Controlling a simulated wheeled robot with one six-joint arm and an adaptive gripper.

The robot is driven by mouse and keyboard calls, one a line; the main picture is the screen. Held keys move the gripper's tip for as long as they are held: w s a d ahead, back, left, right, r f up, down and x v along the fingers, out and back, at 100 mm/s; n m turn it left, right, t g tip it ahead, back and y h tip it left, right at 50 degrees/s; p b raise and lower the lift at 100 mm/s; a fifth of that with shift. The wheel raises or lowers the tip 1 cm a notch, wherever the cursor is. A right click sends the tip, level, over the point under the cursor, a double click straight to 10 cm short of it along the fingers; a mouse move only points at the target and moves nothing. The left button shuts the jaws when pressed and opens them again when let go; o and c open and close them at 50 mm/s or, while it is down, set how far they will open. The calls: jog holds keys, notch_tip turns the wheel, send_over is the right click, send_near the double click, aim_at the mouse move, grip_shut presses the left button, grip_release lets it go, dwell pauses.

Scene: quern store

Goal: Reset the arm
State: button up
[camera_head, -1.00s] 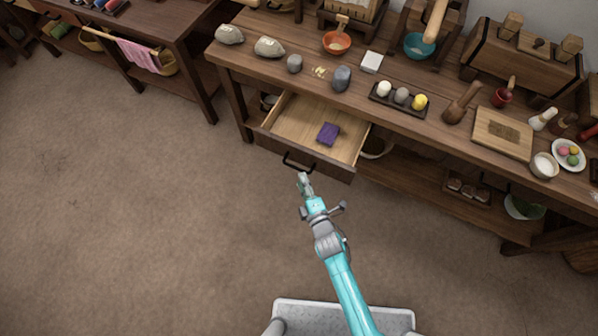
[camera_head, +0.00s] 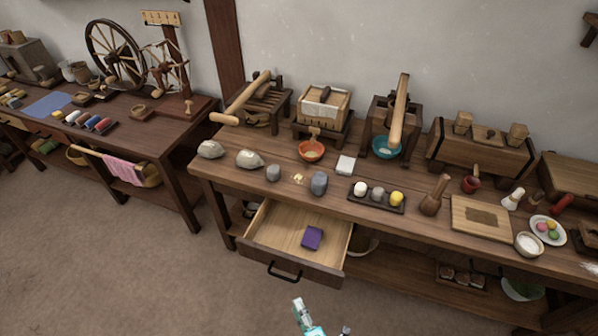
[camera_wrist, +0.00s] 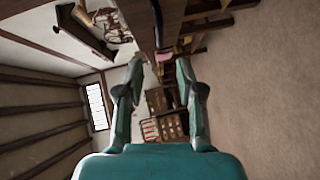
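My gripper (camera_head: 299,306) shows at the bottom edge of the head view, in front of the open drawer and apart from it. In the wrist view my gripper (camera_wrist: 158,72) has its two fingers spread apart with nothing between them. The open drawer (camera_head: 270,247) holds a purple block (camera_head: 312,238) on its floor. Most of my arm is below the head view's edge.
The workbench (camera_head: 330,208) carries stones, an orange bowl (camera_head: 311,151), a teal bowl (camera_head: 386,150), a dark tray (camera_head: 378,206) and a wooden board (camera_head: 480,218). A second table with a spinning wheel (camera_head: 114,54) stands left. The floor (camera_head: 130,275) at front left is clear.

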jog(key=s+d+r+m+h, duration=0.2)
jog(key=s+d+r+m, duration=0.3)
jog(key=s, duration=0.3)
jog(key=s+d+r+m+h, duration=0.1)
jog(key=s+d+r+m, duration=0.25)
jog(key=s+d, duration=0.4)
jog(key=s+d+r+m+h, duration=0.2)
jog(key=s+r+m, duration=0.4)
jog(key=r, duration=0.3)
jog(key=s+d+r+m+h, duration=0.2)
jog(key=s+d+r+m, duration=0.2)
jog(key=s+r+m, duration=0.3)
jog(key=shift+s+r, duration=0.3)
jog(key=shift+r, duration=0.65)
